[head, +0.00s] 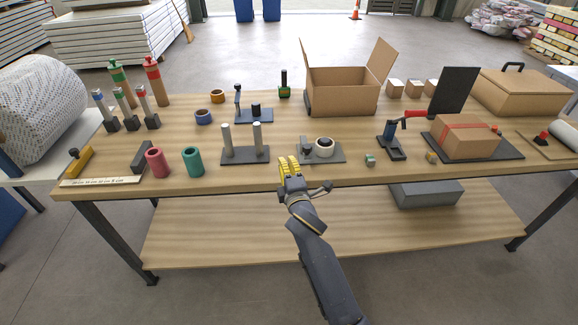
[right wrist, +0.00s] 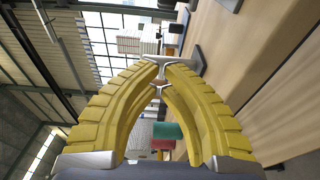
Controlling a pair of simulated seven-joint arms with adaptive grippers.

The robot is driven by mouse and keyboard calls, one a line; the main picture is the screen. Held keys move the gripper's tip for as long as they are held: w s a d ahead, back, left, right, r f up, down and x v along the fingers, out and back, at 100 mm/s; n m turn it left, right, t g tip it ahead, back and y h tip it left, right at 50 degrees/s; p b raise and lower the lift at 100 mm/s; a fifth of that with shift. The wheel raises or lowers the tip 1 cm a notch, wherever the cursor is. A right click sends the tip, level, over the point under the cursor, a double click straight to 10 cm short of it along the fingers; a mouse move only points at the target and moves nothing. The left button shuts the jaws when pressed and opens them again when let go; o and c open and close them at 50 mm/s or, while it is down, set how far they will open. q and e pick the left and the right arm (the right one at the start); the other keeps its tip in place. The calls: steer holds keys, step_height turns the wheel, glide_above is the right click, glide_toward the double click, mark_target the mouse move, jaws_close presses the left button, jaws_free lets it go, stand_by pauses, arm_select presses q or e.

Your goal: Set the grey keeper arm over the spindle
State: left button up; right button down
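A cream tape roll (head: 324,146) with a dark centre sits on a flat grey base plate (head: 337,157) near the front middle of the table. A dark upright piece (head: 306,149) stands on the plate left of the roll. I cannot tell whether it is the keeper arm, and the spindle cannot be made out inside the roll. My right gripper (head: 289,163) is at the table's front edge, in front and to the left of the roll. Its yellow fingers are together and empty, as the right wrist view (right wrist: 160,72) also shows. My left gripper is out of view.
A grey stand with two pale posts (head: 242,157) is left of the gripper. Green (head: 193,162) and pink (head: 157,162) rolls stand farther left. A small grey-green cube (head: 370,160) and a blue clamp-like tool (head: 391,142) are to the right. An open cardboard box (head: 343,92) stands behind.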

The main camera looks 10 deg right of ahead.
steer(key=w+d, duration=0.3)
steer(key=w, duration=0.3)
steer(key=shift+d, duration=0.15)
stand_by(0.3)
